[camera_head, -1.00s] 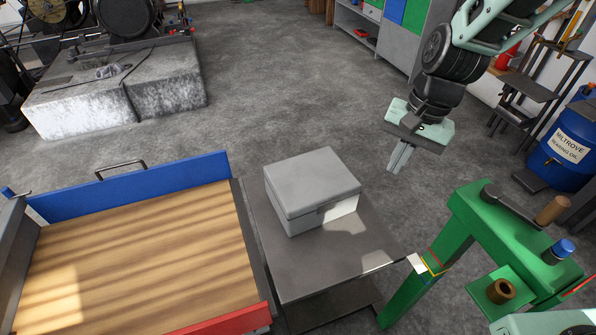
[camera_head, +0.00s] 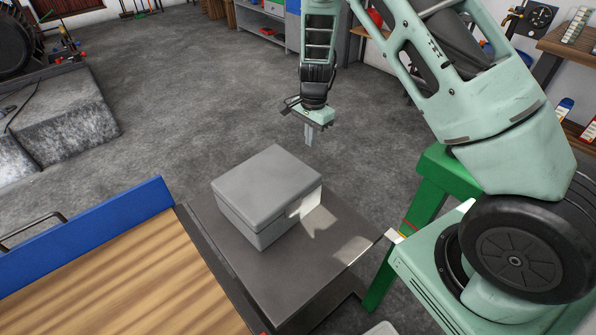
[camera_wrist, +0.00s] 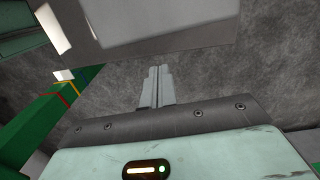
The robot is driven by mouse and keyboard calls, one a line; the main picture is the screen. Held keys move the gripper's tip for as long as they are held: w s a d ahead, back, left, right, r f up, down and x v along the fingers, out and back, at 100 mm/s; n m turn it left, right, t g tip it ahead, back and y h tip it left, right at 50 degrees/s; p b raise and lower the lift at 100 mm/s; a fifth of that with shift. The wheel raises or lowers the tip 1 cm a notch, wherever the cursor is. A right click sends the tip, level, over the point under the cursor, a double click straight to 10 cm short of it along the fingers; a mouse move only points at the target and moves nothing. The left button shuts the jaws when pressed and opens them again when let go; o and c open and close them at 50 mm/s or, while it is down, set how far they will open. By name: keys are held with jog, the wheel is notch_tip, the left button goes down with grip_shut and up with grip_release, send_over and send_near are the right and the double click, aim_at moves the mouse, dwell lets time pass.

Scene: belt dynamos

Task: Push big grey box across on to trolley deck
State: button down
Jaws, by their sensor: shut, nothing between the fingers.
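The big grey box (camera_head: 267,190) sits lidded and upright on a dark metal table (camera_head: 345,228) in the head view. The trolley deck (camera_head: 110,270), of striped wood with a blue side board, lies to the left of the table. My gripper (camera_head: 309,140) is shut and empty, pointing down beyond the box's far right side, apart from it. In the wrist view its closed fingers (camera_wrist: 157,82) point toward the grey box (camera_wrist: 150,20) at the top, with floor showing between.
A green stand (camera_head: 440,170) is right of the table, partly behind my arm; it also shows at the left of the wrist view (camera_wrist: 45,115). A concrete block (camera_head: 70,115) stands at the far left. Open floor lies behind the table.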

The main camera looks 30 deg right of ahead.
aim_at(307, 167)
jog(key=shift+m, duration=0.4)
jog(key=f, duration=0.4)
jog(key=d+f, duration=0.1)
jog(key=f, duration=0.3)
jog(key=d+f, duration=0.1)
jog(key=f, duration=0.3)
jog(key=shift+w, duration=0.35)
jog(key=a, duration=0.1)
jog(key=a+p, duration=0.1)
jog(key=shift+s+a+r, duration=0.2)
jog(key=shift+s+a, duration=0.05)
jog(key=shift+a, duration=0.05)
jog(key=shift+s+a+f, duration=0.1)
jog(key=shift+a, duration=0.45)
